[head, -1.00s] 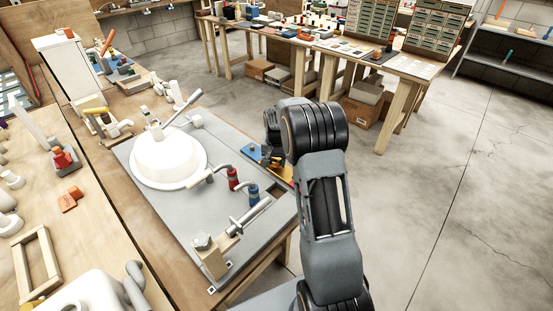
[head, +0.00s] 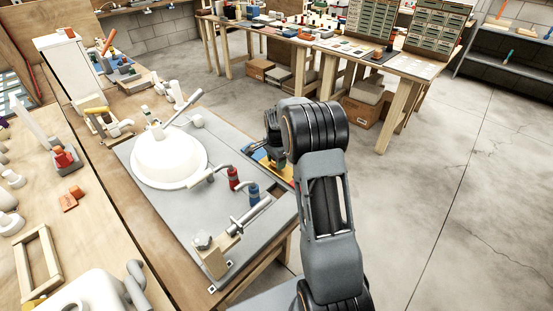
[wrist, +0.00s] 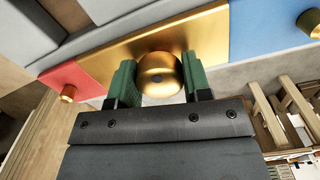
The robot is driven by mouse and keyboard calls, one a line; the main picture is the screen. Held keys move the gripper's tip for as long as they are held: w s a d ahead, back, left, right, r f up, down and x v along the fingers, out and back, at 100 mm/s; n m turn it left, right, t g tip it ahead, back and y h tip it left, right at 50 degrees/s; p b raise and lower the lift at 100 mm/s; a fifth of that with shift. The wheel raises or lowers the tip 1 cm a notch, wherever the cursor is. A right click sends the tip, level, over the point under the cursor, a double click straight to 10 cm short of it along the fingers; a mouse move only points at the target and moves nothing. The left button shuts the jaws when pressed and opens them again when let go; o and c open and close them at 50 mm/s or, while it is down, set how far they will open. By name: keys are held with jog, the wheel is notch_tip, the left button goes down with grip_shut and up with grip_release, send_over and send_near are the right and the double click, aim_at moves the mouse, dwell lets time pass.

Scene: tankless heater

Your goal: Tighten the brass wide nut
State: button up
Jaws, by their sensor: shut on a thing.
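In the head view the nut and fingertips are hidden behind my arm, beside the coloured panel (head: 256,154) at the board's far right edge.
A red section (wrist: 75,82) with a small brass fitting is left of the gold section, and a blue section (wrist: 265,25) is right. The grey board (head: 165,205) carries a white dome (head: 168,160), pipes and red and blue valves. Open floor lies right.

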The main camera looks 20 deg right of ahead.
jog(key=m, duration=0.4)
jog(key=shift+s+f+m, duration=0.1)
jog(key=shift+f+m, duration=0.05)
jog(key=shift+m, duration=1.55)
jog(key=shift+f, duration=0.1)
jog(key=m, duration=0.5)
jog(key=shift+s, duration=0.1)
jog(key=m, duration=0.3)
jog(key=shift+f+m, duration=0.1)
jog(key=shift+m, duration=0.3)
jog(key=o, duration=0.9)
jog(key=shift+a, duration=0.1)
